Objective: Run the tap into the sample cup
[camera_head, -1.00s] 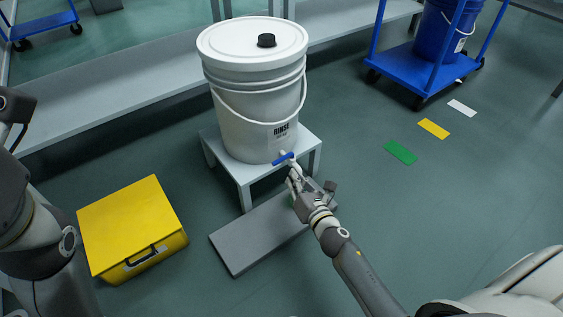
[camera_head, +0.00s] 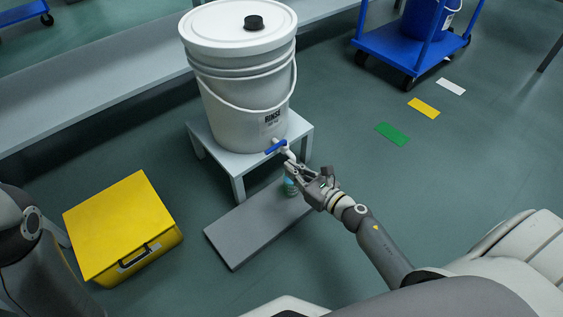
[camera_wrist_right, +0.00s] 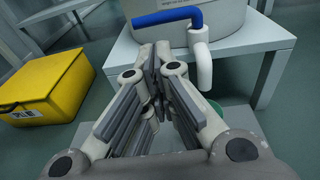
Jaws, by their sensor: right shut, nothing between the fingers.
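The white rinse bucket (camera_head: 240,85) has a tap low on its front, with a blue lever (camera_head: 276,146) and a white spout (camera_head: 290,155). In the right wrist view the lever (camera_wrist_right: 168,17) points left and the spout (camera_wrist_right: 204,65) bends downward. The greenish sample cup (camera_head: 291,187) stands on the grey slab below the tap, partly hidden by my right gripper (camera_head: 290,168). That gripper is shut and empty, just below the lever beside the spout. In the wrist view its fingertips (camera_wrist_right: 156,55) meet left of the spout. My left gripper is out of view.
The bucket stands on a small white stand (camera_head: 234,166). The grey slab (camera_head: 240,238) lies in front of it. A yellow case (camera_head: 118,222) sits at left. A blue cart (camera_head: 385,40) and coloured floor markings are at upper right. Floor right of the stand is clear.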

